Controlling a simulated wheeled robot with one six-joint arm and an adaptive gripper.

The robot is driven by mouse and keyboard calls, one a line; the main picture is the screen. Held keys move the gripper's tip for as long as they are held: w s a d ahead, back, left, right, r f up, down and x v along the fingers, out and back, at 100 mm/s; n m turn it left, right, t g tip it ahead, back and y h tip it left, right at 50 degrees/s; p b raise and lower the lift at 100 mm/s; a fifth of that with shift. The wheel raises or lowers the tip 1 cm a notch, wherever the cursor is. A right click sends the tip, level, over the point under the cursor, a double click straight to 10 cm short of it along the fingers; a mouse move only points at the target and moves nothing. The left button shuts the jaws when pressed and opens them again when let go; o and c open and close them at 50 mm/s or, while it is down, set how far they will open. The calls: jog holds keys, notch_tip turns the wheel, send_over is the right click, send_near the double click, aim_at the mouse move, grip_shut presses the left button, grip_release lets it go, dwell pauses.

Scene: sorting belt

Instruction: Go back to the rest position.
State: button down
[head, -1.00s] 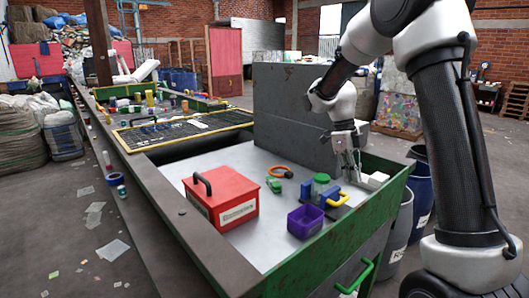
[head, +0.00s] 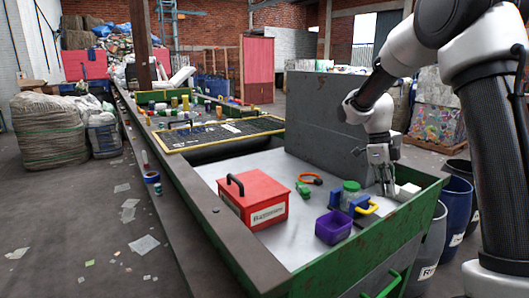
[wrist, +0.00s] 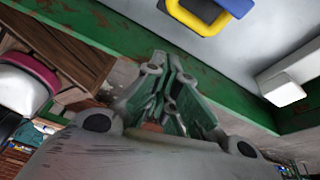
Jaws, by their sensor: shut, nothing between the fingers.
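My gripper (head: 384,186) hangs from the arm at the right end of the metal sorting table, fingers pointing down. It is shut and empty. In the wrist view, its closed fingers (wrist: 172,75) show in the middle, in front of the green table edge. That object also shows at the top of the wrist view (wrist: 205,12). I cannot tell the exact gap to the table.
A tall grey panel (head: 325,120) stands behind. Blue barrels (head: 455,208) stand right of the table.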

jog(key=s+n, duration=0.1)
jog(key=n, duration=0.3)
jog(key=s+n, duration=0.2)
jog(key=n, duration=0.2)
jog(key=s+f+n, duration=0.1)
jog(key=s+n, duration=0.1)
jog(key=n, duration=0.2)
jog(key=shift+a+n+y, duration=0.3)
jog(key=shift+n, duration=0.1)
jog(key=s+r+n+t, duration=0.2)
jog(key=s+r+n, duration=0.2)
jog(key=s, duration=0.3)
jog(key=s+d+r+n+t+y, duration=0.1)
jog(key=s+r+n+t, duration=0.2)
jog(key=s, duration=0.4)
jog(key=s+r+n+t, duration=0.2)
jog(key=s+r+n, duration=0.3)
jog(key=s+n, duration=0.2)
jog(key=shift+s+d+r, duration=0.15)
jog(key=shift+s+r, duration=0.1)
jog(key=shift+s, duration=0.1)
